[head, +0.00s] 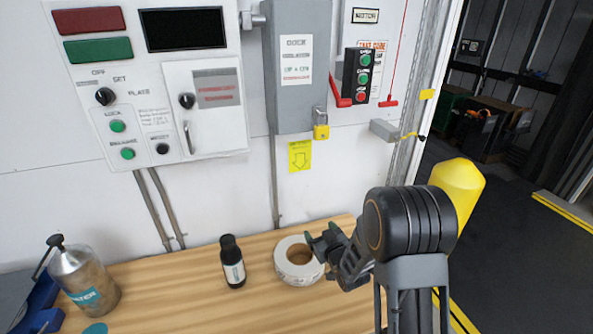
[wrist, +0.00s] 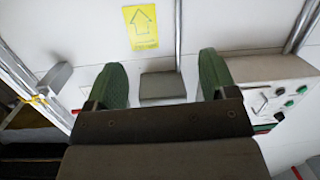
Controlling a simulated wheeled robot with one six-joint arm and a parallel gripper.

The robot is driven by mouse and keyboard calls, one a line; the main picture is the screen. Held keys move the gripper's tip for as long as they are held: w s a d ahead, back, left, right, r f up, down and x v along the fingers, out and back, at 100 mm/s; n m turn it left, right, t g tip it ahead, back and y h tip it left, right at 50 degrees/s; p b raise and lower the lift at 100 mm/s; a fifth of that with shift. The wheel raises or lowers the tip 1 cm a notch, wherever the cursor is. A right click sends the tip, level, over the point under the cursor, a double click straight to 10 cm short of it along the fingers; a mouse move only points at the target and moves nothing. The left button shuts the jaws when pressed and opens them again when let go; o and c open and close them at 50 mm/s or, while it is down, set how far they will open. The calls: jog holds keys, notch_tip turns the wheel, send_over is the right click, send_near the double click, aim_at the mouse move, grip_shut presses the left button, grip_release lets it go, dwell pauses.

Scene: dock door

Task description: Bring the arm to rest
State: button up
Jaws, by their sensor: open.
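My arm rises at the right of the head view in front of the bench. My gripper (head: 318,242) is at its end, pointing left toward the wall, and overlaps the right edge of a white tape roll (head: 292,262) in the picture. In the wrist view my gripper (wrist: 162,82) has its two green fingers wide apart with nothing between them. Beyond the gap shows the end of a grey box (wrist: 163,86), with a yellow arrow label (wrist: 140,27) on the white wall.
The wooden bench (head: 190,305) holds a dark bottle (head: 232,262) and a metal water can (head: 82,278). A control panel (head: 150,75), a grey isolator box (head: 297,65) with a yellow padlock (head: 321,124), and a button station (head: 363,75) are on the wall. A yellow bollard (head: 458,185) stands right.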

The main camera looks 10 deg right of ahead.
jog(key=s+d+f+m+g+h, duration=0.2)
jog(key=s+d+f+g+h, duration=0.2)
jog(key=s+f+g, duration=0.35)
jog(key=s+a+r+m+g, duration=0.1)
jog(key=s+r+m+g, duration=0.1)
jog(key=s+r, duration=1.4)
jog(key=shift+s+a+r+g, duration=0.35)
jog(key=shift+r+g, duration=0.5)
jog(key=shift+r, duration=1.5)
jog(key=shift+d, duration=0.1)
